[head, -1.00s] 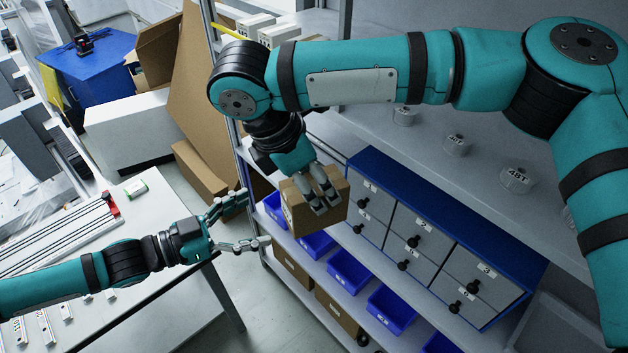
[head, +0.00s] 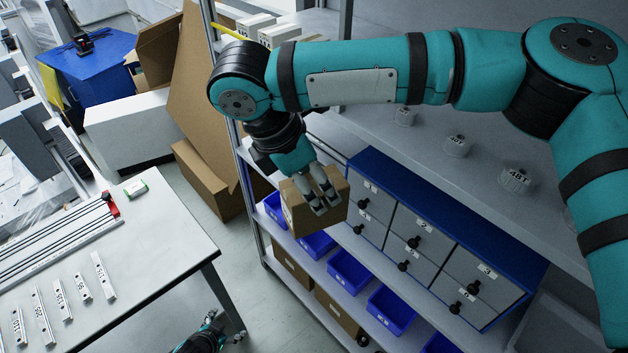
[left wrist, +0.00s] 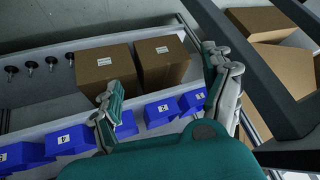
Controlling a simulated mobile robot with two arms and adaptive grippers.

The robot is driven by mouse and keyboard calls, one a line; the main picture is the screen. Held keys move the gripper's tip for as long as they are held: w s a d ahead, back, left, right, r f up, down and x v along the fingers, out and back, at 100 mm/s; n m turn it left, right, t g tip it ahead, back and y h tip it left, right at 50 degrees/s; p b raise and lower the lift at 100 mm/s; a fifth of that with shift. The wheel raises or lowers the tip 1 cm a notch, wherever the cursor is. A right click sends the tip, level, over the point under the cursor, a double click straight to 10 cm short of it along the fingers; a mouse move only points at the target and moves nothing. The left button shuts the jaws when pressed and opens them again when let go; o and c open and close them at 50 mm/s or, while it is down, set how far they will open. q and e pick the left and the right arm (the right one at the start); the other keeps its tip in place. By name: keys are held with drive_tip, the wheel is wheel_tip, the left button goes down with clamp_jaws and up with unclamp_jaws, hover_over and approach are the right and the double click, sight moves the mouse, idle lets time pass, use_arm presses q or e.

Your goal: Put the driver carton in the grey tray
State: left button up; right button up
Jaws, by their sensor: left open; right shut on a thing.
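My right gripper (head: 319,194) is shut on a brown carton (head: 302,215), held in front of the shelving, above the blue bins. Two more brown cartons (head: 291,266) (head: 337,311) sit on a lower shelf. My left gripper (head: 226,326) is low at the bottom edge of the head view, beside the white table. In the left wrist view my left gripper (left wrist: 160,74) is open, with two labelled brown cartons (left wrist: 105,70) (left wrist: 163,62) beyond its fingers; nothing shows between them. A grey tray-like container (head: 548,318) is partly visible at the lower right; I cannot read the carton labels.
A blue cabinet with grey drawers (head: 425,240) stands on the shelf to the right of the held carton. Blue bins (head: 349,272) line the lower shelf. The white table (head: 150,245) holds labelled strips. Open floor lies between table and shelving.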

use_arm(q)
drive_tip(key=s+d+f+n+g, duration=0.1)
drive_tip(key=s+f, duration=0.3)
drive_tip(key=s, duration=0.6)
drive_tip(key=s+d+f+n+g+y, duration=0.1)
drive_tip(key=s+f+g, duration=0.2)
drive_tip(key=s, duration=0.8)
drive_tip(key=s+d+f+n+g, duration=0.1)
drive_tip(key=s+f, duration=0.4)
drive_tip(key=s, duration=0.6)
drive_tip(key=shift+s+d+f+g, duration=0.15)
drive_tip(key=shift+d+g, duration=0.1)
drive_tip(key=shift+g, duration=0.45)
